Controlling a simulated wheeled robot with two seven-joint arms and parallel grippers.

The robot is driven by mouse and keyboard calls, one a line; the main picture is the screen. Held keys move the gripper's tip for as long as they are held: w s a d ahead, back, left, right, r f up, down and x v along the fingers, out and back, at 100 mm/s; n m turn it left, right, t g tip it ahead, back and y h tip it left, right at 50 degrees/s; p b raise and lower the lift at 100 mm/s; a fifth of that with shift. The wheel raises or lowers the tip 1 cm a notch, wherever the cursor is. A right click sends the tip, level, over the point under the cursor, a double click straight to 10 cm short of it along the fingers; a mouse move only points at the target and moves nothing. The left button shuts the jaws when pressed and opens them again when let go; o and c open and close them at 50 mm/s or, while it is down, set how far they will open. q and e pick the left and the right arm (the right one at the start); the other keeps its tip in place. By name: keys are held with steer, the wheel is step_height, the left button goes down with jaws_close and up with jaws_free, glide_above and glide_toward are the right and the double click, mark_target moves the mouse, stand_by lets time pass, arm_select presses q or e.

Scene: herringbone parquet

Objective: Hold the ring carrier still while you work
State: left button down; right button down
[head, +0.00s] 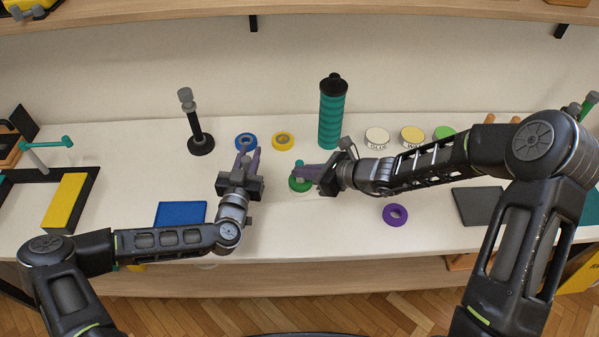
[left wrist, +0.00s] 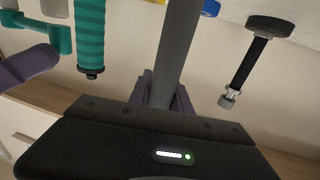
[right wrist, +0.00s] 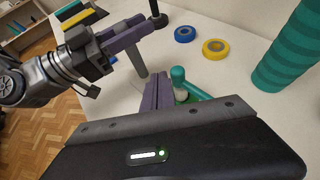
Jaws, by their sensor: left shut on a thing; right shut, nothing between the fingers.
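My left gripper (head: 243,160) is shut on a grey post, which runs up between its fingers in the left wrist view (left wrist: 177,50). The post also shows below the left fingers in the right wrist view (right wrist: 137,62). I cannot tell whether this post belongs to the ring carrier. My right gripper (head: 305,171) is shut and empty, beside a green round piece with a teal knob (right wrist: 178,76). A blue ring (head: 246,141) and a yellow ring (head: 283,141) lie behind the grippers. A purple ring (head: 395,214) lies front right.
A black stand with a grey knob (head: 194,118) and a teal bottle (head: 332,112) stand at the back. Several round tins, one white (head: 377,138), stand right of the bottle. The middle front is clear.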

arm_select(q)
steer(key=shift+f, duration=0.15)
arm_select(e)
steer(key=shift+d, duration=0.1)
steer(key=s+a+r, duration=0.2)
steer(key=s+r, duration=0.3)
steer(key=s, duration=0.7)
steer(key=shift+s, duration=0.25)
step_height(320, 180, up, 10)
stand_by(0.7)
arm_select(q)
steer(key=c, duration=1.1)
jaws_free()
